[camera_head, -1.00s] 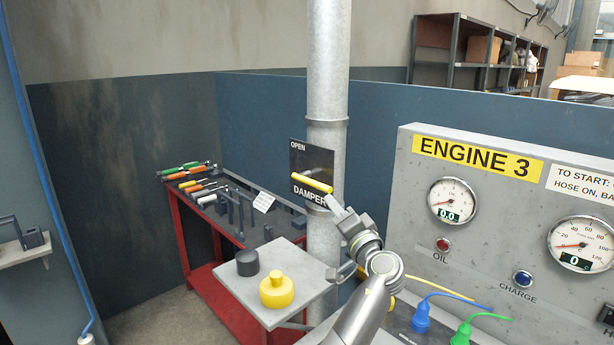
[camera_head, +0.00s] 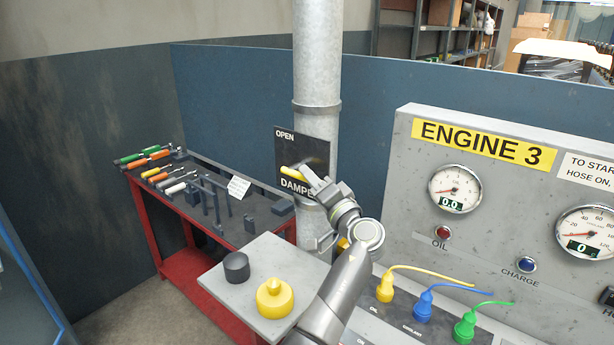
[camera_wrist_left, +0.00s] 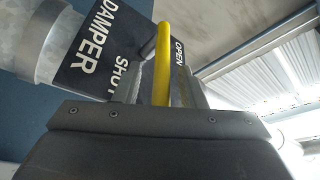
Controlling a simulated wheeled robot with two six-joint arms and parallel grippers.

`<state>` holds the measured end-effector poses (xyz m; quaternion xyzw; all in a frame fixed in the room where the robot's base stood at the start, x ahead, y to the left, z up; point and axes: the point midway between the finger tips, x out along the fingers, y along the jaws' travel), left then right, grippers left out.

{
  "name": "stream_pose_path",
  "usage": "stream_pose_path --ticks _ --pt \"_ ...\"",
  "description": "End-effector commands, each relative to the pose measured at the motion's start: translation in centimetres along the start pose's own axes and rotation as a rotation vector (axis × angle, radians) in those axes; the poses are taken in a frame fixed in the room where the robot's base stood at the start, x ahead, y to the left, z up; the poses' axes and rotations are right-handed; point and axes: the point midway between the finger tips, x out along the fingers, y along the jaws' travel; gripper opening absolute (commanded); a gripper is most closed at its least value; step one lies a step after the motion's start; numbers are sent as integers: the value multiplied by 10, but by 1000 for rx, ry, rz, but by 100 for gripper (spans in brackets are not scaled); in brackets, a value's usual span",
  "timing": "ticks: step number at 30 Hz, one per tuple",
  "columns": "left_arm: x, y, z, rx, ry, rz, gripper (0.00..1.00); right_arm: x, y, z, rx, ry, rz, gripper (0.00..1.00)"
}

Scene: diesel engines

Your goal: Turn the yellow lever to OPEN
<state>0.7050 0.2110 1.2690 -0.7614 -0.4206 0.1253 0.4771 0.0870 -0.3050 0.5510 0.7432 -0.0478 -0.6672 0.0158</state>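The yellow lever (camera_head: 293,171) is on the black damper plate (camera_head: 288,150), which is fixed to the grey vertical pipe (camera_head: 317,60). The plate reads OPEN at its upper left and DAMPER below. My left gripper (camera_head: 312,181) is at the lever's right end and covers part of it. In the left wrist view the lever (camera_wrist_left: 163,50) runs down between the fingers of my left gripper (camera_wrist_left: 165,88), with SHUT to its left and OPEN to its right. Whether the fingers press on it is unclear. My right gripper is out of view.
The Engine 3 panel (camera_head: 400,170) stands close on the right, with coloured plugs (camera_head: 423,308) below it. A grey stand (camera_head: 250,298) below left carries a black cap (camera_head: 236,266) and a yellow knob (camera_head: 275,297). A red tool bench (camera_head: 150,235) stands behind.

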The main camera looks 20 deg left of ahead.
Motion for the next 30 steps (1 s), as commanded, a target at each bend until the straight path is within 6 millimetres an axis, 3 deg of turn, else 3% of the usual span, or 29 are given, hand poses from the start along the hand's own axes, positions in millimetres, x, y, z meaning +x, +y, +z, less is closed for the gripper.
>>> stream_pose_path --ticks 6,15,30 --pt "0 0 0 0 0 0 37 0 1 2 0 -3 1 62" --pt "0 0 0 0 0 0 0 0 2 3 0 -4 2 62" --pt "8 2 -8 -14 -21 27 0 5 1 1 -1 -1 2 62"
